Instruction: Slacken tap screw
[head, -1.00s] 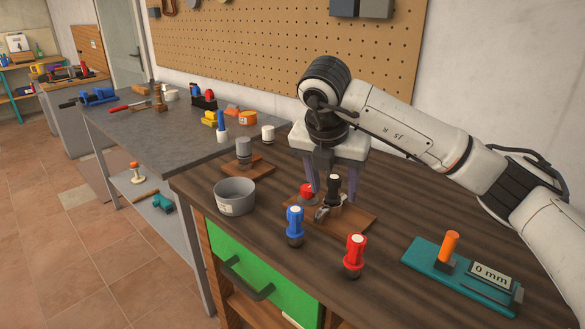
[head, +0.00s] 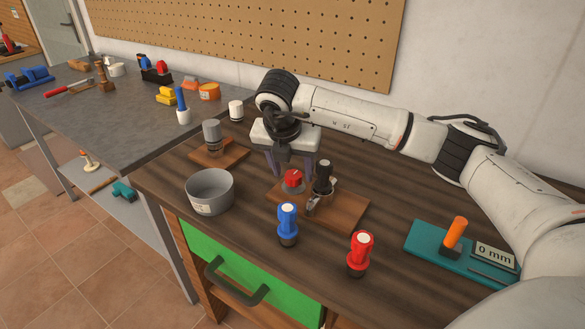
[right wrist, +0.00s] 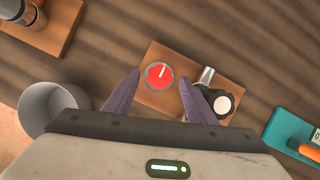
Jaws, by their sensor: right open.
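A wooden board (head: 345,214) on the dark bench carries a round red knob (head: 293,179) with a white mark. Beside the knob stands a metal fitting with an upright black-topped part (head: 323,179). In the right wrist view the red knob (right wrist: 159,76) lies between the fingertips, and the black part with a pale round top (right wrist: 222,104) is just right of the right finger. My right gripper (head: 293,172) is open, pointing down around or just above the red knob. I cannot tell whether its fingers touch the knob. My left gripper is out of view.
A grey bowl (head: 210,192) stands left of the board. A blue-handled tool (head: 287,224) and a red-handled tool (head: 360,253) stand upright in front. A teal gauge (head: 430,240) reading 0 mm lies right. A smaller board with a grey cylinder (head: 212,136) is behind the bowl.

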